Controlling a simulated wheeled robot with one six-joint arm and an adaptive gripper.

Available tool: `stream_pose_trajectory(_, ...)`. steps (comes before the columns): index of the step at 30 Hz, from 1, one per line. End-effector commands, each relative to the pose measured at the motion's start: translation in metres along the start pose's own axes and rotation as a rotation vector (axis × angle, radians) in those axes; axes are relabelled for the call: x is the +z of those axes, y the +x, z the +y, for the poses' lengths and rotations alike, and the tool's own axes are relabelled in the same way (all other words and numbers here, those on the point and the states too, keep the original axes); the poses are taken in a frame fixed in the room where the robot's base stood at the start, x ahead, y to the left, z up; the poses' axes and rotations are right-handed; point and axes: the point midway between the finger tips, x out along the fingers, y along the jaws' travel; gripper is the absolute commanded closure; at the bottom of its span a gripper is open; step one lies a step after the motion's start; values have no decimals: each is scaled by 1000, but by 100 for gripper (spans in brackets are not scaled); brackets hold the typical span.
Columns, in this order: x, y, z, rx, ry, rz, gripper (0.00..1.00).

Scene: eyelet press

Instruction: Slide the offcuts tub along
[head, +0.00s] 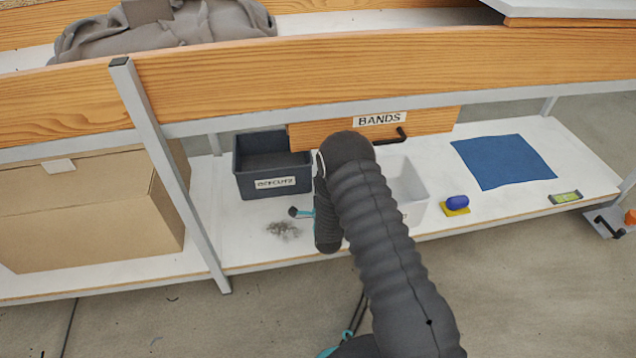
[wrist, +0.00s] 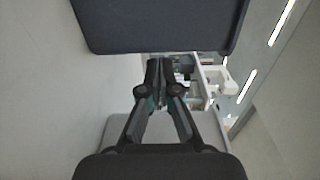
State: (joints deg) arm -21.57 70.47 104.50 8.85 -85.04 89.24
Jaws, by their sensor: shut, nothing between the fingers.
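The offcuts tub (head: 272,184) is a dark blue-grey open box with a white label, standing on the white lower shelf left of my arm. Its dark wall also fills the top of the wrist view (wrist: 160,25). My gripper (wrist: 155,64) is shut and empty, its fingertips just below the tub's edge in the wrist view. I cannot tell whether they touch it. In the head view part of my gripper (head: 295,212) shows low over the shelf, in front of the tub's right side; my arm hides the rest.
A pile of grey scraps (head: 283,230) lies before the tub. A drawer labelled BANDS (head: 420,125) hangs above. A white bin (head: 408,180), partly behind my arm, a blue-and-yellow item (head: 457,204), a blue cloth (head: 502,161) and a level (head: 565,197) are rightward. A cardboard box (head: 90,215) is left.

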Motion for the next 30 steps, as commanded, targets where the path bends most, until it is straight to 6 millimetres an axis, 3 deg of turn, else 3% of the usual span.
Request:
stream_pose_trajectory(6,0,38,0,-2,1,1,100)
stream_pose_trajectory(12,0,62,0,-1,0,0,100)
stream_pose_trajectory(18,0,71,0,0,-1,0,100)
stream_pose_trajectory(30,5,70,2,0,0,-1,100)
